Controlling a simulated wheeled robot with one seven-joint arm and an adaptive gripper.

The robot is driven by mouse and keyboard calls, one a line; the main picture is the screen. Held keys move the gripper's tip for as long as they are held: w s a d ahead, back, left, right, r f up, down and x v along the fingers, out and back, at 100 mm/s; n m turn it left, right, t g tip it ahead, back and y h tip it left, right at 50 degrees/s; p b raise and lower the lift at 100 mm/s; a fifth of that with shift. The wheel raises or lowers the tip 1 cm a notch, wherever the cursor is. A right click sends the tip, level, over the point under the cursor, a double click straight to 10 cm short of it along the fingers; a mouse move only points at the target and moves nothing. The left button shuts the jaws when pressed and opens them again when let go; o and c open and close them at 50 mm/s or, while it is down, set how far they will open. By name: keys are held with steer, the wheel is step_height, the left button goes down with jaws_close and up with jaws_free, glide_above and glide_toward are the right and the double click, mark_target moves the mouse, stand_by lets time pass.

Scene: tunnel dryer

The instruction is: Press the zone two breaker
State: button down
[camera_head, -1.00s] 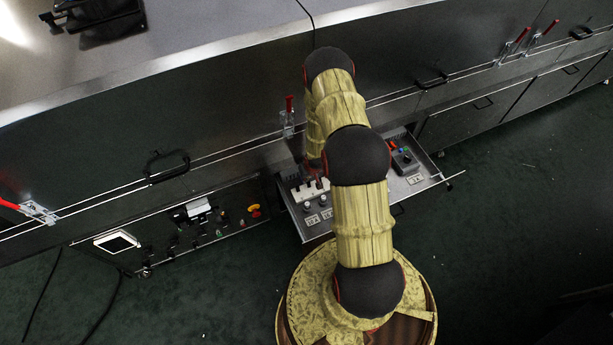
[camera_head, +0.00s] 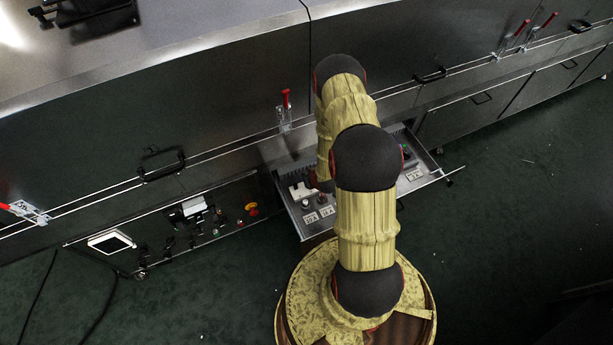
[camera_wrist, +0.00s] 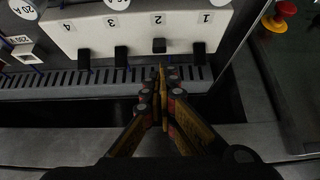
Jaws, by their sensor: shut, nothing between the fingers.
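The white breaker block (camera_wrist: 140,35) fills the top of the wrist view, upside down, with black levers under the numbers 4, 3, 2 and 1 from left to right. The lever under 2, the zone two breaker (camera_wrist: 159,46), sits higher in the picture than the other three. My gripper (camera_wrist: 163,70) is shut and empty, its tips just below that lever in the picture. I cannot tell whether they touch it. In the head view the block (camera_head: 299,191) lies in the open drawer, partly hidden by my arm, which hides most of my gripper.
The drawer (camera_head: 309,234) stands out from the dryer front. A red mushroom button (camera_wrist: 277,22) shows at the wrist view's right. A panel with a yellow-red button (camera_head: 251,208) is left of the drawer. A red-handled clamp (camera_head: 285,110) rises behind it.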

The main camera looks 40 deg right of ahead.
steer(key=shift+r, duration=0.2)
steer(key=shift+r+p, duration=0.55)
steer(key=shift+r, duration=0.1)
